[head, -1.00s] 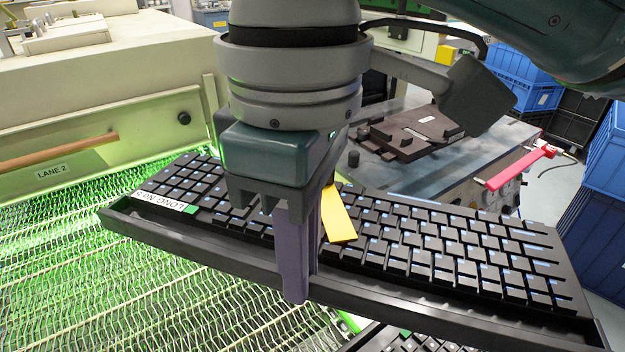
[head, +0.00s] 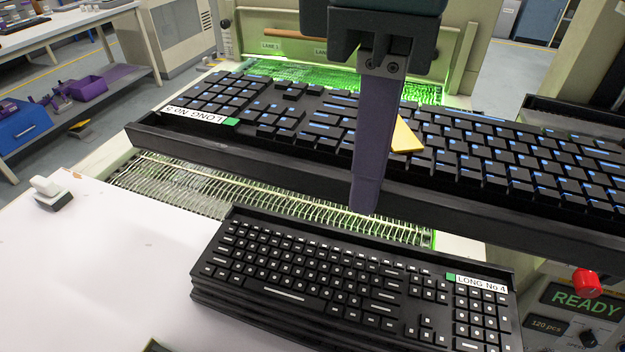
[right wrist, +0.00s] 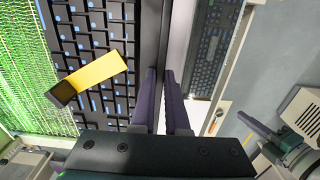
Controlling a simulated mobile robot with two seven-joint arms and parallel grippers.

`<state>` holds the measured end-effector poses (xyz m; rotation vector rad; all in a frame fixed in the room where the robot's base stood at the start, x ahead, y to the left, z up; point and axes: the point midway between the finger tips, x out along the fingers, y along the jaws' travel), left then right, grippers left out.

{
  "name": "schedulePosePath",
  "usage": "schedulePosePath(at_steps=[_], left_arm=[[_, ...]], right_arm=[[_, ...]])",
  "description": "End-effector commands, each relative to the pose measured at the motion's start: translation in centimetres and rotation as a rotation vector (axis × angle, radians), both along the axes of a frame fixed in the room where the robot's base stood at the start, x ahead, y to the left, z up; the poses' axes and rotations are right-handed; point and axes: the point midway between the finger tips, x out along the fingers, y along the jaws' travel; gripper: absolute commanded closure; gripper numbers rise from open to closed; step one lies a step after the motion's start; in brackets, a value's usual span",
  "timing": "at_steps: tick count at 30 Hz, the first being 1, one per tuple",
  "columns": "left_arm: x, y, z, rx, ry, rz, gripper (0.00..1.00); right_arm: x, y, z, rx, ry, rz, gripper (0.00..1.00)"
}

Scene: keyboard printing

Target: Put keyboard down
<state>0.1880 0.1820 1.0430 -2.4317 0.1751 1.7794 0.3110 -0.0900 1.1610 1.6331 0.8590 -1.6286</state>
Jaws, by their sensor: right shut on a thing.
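My right gripper (head: 368,190) is shut on the front rim of a black keyboard (head: 470,150) with blue-lit key edges. One purple finger shows in front of the rim; the other is hidden. The right wrist view shows both fingers (right wrist: 160,78) pinching the rim. The held keyboard is in the air, with an upside-down "LONG No" label and a yellow tab (head: 405,137). Below and nearer is a stack of black keyboards (head: 310,285), its top one labelled "LONG No 4".
Behind is a green-lit mesh conveyor (head: 180,185). A red button (head: 587,283) and a READY panel (head: 583,302) are at the right.

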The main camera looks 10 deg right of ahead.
Motion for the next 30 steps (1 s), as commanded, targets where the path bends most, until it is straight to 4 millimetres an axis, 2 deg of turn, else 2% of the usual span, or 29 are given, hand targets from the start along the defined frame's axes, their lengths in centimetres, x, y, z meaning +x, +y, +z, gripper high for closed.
schedulePosePath(at_steps=[2,5,6,8,15,18,26,30], left_arm=[[0.0,0.0,-0.3,0.001,-0.002,0.000,1.00],[0.1,0.0,-1.3,0.000,-0.003,0.000,1.00],[0.1,0.0,-1.8,0.001,-0.004,0.000,1.00],[0.1,0.1,-1.6,0.001,-0.004,0.000,1.00],[0.1,0.1,-2.3,0.002,-0.005,0.001,1.00],[0.1,0.1,-2.6,0.002,-0.005,0.001,1.00],[0.1,0.1,-3.0,0.002,-0.005,0.001,1.00],[0.1,0.1,-3.5,0.002,-0.005,0.001,1.00]], right_arm=[[0.0,0.0,-0.6,0.001,0.000,0.002,1.00],[-0.1,0.0,-2.6,0.002,0.002,0.001,1.00],[-0.2,0.0,-3.7,0.001,0.005,0.000,1.00],[-0.1,-0.1,-5.1,-0.002,0.005,-0.001,1.00],[-0.1,-0.1,-11.8,-0.003,0.003,0.000,1.00],[-0.1,-0.1,-13.9,-0.002,0.001,0.001,1.00],[0.0,-0.1,-16.4,-0.001,-0.001,0.002,1.00],[-0.1,0.0,-18.7,-0.001,0.000,0.001,1.00]])
